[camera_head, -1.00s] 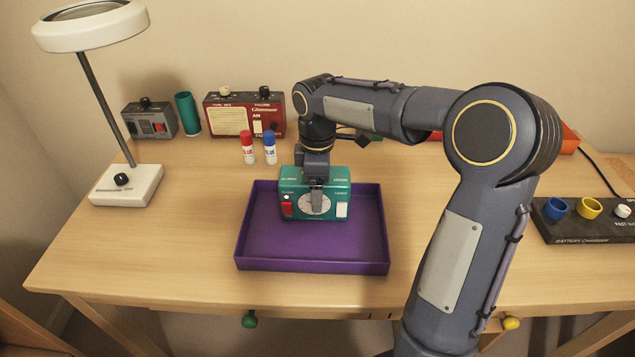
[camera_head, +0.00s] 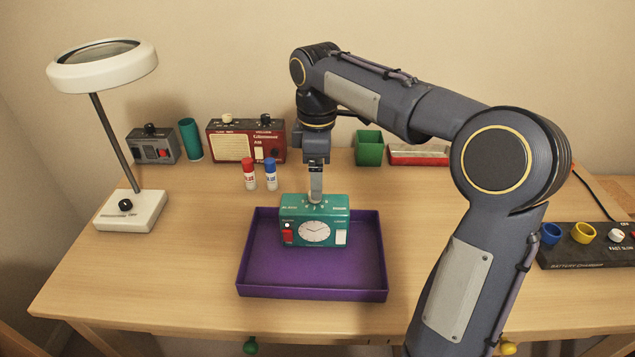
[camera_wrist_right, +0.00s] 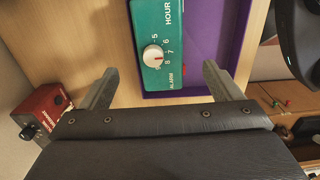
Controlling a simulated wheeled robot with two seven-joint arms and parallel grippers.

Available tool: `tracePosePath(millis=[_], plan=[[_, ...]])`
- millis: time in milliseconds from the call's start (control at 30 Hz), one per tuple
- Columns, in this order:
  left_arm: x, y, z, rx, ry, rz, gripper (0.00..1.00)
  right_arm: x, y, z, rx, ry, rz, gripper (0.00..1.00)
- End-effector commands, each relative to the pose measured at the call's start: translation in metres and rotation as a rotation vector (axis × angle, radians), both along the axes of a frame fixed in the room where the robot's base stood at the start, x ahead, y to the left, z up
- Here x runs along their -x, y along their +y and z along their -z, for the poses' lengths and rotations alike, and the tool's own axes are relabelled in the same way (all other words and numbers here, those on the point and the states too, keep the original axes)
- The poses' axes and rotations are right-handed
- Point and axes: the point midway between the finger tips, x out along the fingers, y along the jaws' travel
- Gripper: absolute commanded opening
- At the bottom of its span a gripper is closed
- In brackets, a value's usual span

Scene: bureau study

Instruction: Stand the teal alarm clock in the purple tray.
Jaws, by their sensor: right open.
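The teal alarm clock (camera_head: 314,222) stands upright in the back part of the purple tray (camera_head: 262,286), its white dial facing the front. My right gripper (camera_head: 316,192) is just above the clock's top, pointing down, open and apart from it. In the right wrist view the two fingers are spread wide (camera_wrist_right: 160,80), with the clock's top (camera_wrist_right: 170,45) and its white knob beyond them, nothing between the fingertips. The tray's edge (camera_wrist_right: 212,45) shows beside the clock. My left gripper is not in view.
Two glue sticks (camera_head: 259,173), a red radio (camera_head: 247,141), a grey device (camera_head: 153,146) and a teal cylinder (camera_head: 190,139) stand behind the tray. A white lamp (camera_head: 131,211) is at left. The tray's front is empty.

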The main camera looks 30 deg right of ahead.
Motion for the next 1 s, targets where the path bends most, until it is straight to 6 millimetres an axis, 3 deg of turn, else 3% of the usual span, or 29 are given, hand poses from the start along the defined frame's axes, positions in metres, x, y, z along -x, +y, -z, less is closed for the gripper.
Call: tracePosePath(millis=[167, 267, 367, 467, 600, 700, 833, 1000], plan=[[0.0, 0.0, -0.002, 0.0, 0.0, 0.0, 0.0, 0.001, 0.0, -0.007, -0.002, -0.003, 0.003, 0.85], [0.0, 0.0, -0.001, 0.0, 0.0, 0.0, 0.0, 0.015, 0.001, -0.009, -0.013, -0.026, 0.05, 0.85], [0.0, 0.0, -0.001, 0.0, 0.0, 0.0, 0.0, 0.047, 0.006, -0.011, -0.057, -0.079, 0.172, 0.85], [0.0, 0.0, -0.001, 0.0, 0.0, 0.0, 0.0, 0.093, 0.015, -0.004, -0.139, -0.146, 0.366, 0.85], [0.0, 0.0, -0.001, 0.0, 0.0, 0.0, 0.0, 0.157, 0.036, 0.021, -0.299, -0.217, 0.673, 0.85], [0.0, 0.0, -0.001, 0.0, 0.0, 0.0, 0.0, 0.19, 0.052, 0.044, -0.413, -0.243, 0.867, 0.85], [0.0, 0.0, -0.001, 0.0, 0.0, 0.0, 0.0, 0.217, 0.068, 0.068, -0.526, -0.25, 1.043, 0.85], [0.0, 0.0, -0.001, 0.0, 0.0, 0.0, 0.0, 0.228, 0.077, 0.081, -0.585, -0.247, 1.133, 0.85]])
